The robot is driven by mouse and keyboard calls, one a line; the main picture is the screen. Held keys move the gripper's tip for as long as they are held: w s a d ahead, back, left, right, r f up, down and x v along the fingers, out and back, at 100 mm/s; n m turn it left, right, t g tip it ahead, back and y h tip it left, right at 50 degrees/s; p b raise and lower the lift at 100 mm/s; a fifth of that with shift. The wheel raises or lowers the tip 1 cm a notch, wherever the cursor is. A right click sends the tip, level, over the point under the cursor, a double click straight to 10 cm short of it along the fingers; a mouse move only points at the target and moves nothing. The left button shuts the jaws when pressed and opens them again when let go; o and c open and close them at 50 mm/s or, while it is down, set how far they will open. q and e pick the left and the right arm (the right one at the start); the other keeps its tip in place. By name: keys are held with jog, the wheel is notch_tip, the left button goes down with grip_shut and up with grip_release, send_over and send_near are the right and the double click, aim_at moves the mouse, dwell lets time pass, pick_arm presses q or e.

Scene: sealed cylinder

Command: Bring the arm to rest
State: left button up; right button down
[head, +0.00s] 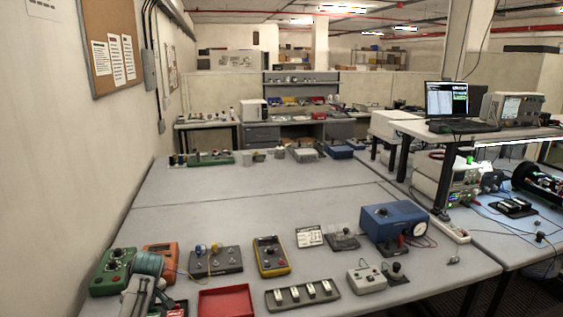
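Part of my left arm comes in at the lower left of the head view, a grey-teal rounded link with paler grey parts below it. My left gripper (150,302) seems to be at its lower end, by the bottom edge and left of the red tray. Its fingers are small and partly cut off, so I cannot tell whether they are open or hold anything. My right arm and gripper are not in view. A dark cylinder (541,184) with electronics showing lies on the right bench, cut off by the picture's right edge.
Near the arm are a green meter box (112,272), an orange meter (160,255), a red tray (226,302) and a yellow multimeter (270,256). A blue box (394,222) stands farther right. The table's middle (250,205) is clear. A laptop (447,105) stands on a raised shelf.

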pick_arm(q)
jog(key=s+d+f+m, duration=0.2)
jog(key=s+f, duration=0.1)
jog(key=s, duration=0.4)
jog(key=s+d+f+m+t+h, duration=0.1)
jog(key=s+d+f+m, duration=0.2)
jog(key=s, duration=0.5)
jog(key=s+d+f+m, duration=0.2)
jog(key=s+f, duration=0.1)
jog(key=s, duration=0.4)
jog(key=s+d+r+m+t+h, duration=0.1)
jog(key=s+d+r+m, duration=0.15)
jog(key=s, duration=0.75)
jog(key=s+d+r+m+h, duration=0.1)
jog(key=s+d+r+m, duration=0.15)
jog(key=s, duration=0.75)
notch_tip(320, 180, down, 36)
jog(key=a+g+b, duration=0.1)
jog(key=a+b, duration=0.1)
jog(key=b, duration=0.4)
jog(key=s+f+b, duration=0.2)
jog(key=s+f, duration=0.7)
jog(key=f, duration=0.3)
jog(key=s+a+f+g+b, duration=0.1)
jog(key=s+f+b, duration=0.1)
jog(key=s+f, duration=0.7)
notch_tip(320, 180, down, 3)
jog(key=shift+s+a+r, duration=0.15)
jog(key=shift+s+a, duration=0.1)
jog(key=shift+s, duration=0.05)
